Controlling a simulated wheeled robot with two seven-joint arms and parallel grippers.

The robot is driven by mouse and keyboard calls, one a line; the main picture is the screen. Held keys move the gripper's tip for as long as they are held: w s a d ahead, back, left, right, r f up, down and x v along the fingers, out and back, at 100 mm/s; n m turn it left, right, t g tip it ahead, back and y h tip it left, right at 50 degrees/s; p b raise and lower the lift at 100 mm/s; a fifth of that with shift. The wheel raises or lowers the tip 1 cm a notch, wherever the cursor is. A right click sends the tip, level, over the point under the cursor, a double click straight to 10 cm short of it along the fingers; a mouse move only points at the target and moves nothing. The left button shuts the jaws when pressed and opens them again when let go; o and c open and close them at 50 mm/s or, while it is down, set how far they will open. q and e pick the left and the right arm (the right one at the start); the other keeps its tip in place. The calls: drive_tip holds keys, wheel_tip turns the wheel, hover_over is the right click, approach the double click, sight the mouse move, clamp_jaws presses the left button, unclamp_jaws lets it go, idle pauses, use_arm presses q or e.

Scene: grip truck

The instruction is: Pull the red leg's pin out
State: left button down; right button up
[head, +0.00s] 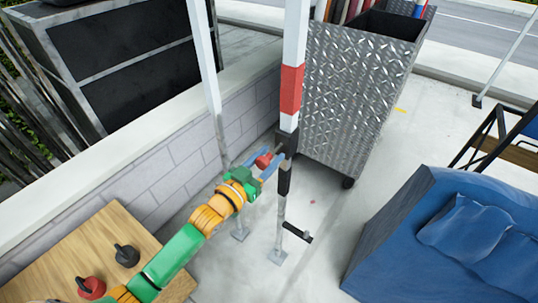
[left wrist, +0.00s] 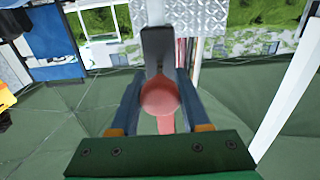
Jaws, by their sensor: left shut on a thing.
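The red leg (head: 291,90) is a white upright pole with a red band. A black collar (head: 287,141) sits below the band. The red pin (head: 263,160) has a round red head and is at this collar. My left gripper (head: 269,165) reaches in from the left, shut on the pin. In the left wrist view the pin's red ball head (left wrist: 160,97) lies between the two blue fingers of the left gripper (left wrist: 158,82), in front of a black part of the leg. How deep the pin sits is hidden. My right gripper is not in view.
A second white pole (head: 204,55) stands just left, near a low block wall (head: 170,170). A metal tread-plate cart (head: 350,95) stands behind right. A wooden top (head: 80,250) with a red and a black knob is front left. A blue-covered block (head: 400,230) is at right.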

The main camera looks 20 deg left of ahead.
use_arm(q)
drive_tip(key=c, duration=0.7)
unclamp_jaws()
drive_tip(key=shift+f, duration=0.1)
drive_tip(key=o, duration=0.3)
drive_tip(key=shift+w, duration=0.15)
drive_tip(key=b+v, duration=0.1)
drive_tip(key=v, duration=0.6)
